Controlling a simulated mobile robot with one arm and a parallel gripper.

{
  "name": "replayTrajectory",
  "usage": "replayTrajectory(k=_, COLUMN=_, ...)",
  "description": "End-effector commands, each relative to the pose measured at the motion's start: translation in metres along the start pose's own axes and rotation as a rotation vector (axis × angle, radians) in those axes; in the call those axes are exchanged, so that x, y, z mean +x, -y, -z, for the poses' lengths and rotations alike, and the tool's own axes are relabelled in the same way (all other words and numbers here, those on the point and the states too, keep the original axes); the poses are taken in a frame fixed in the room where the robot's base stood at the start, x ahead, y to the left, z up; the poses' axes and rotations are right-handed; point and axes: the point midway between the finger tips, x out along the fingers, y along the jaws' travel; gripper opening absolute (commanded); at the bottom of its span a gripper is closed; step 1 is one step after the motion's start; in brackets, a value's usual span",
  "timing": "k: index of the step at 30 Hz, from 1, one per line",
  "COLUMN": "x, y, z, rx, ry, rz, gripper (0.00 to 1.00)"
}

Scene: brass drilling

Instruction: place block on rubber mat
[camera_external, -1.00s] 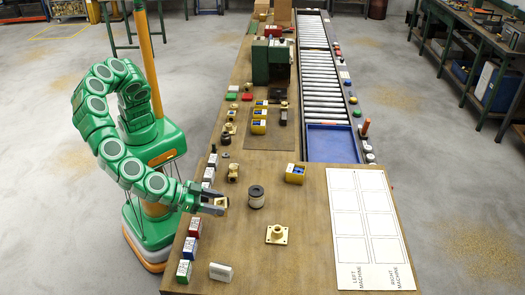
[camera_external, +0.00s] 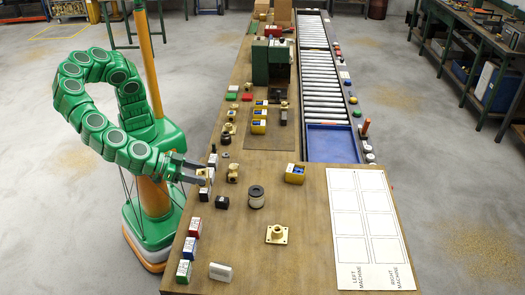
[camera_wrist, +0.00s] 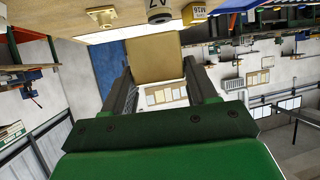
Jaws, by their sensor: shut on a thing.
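My gripper (camera_external: 203,167) is shut on a brass-coloured block (camera_external: 202,174), at the left edge of the wooden bench and seemingly above it. In the wrist view, the block (camera_wrist: 155,58) is a flat tan-gold face between the two dark fingers. A brown, flat rectangle (camera_external: 270,141) under several yellow bins, farther up the bench, may be the rubber mat; I cannot be sure. It lies beyond my gripper, to the upper right.
A white marked sheet (camera_external: 368,225) lies at right. Bare wood shows around the flanged piece.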

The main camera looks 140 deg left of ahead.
Motion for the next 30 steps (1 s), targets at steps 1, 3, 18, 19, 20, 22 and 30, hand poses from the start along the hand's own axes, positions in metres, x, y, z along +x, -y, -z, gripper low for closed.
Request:
replayTrajectory(k=1, x=-0.001, y=0.001, z=0.001, rx=0.0, ry=-0.001, rz=0.0, gripper=0.0)
replayTrajectory(k=3, x=-0.001, y=0.002, z=0.001, rx=0.0, ry=-0.001, rz=0.0, gripper=0.0)
replayTrajectory(k=18, x=0.046, y=0.036, z=0.014, rx=-0.059, ry=0.006, rz=0.118, gripper=0.0)
replayTrajectory(k=19, x=0.051, y=0.041, z=0.015, rx=-0.067, ry=0.007, rz=0.133, gripper=0.0)
replayTrajectory(k=20, x=0.058, y=0.046, z=0.017, rx=-0.075, ry=0.007, rz=0.15, gripper=0.0)
replayTrajectory(k=22, x=0.071, y=0.059, z=0.021, rx=-0.094, ry=0.008, rz=0.188, gripper=0.0)
replayTrajectory(k=30, x=0.117, y=0.109, z=0.034, rx=-0.167, ry=0.012, rz=0.331, gripper=0.0)
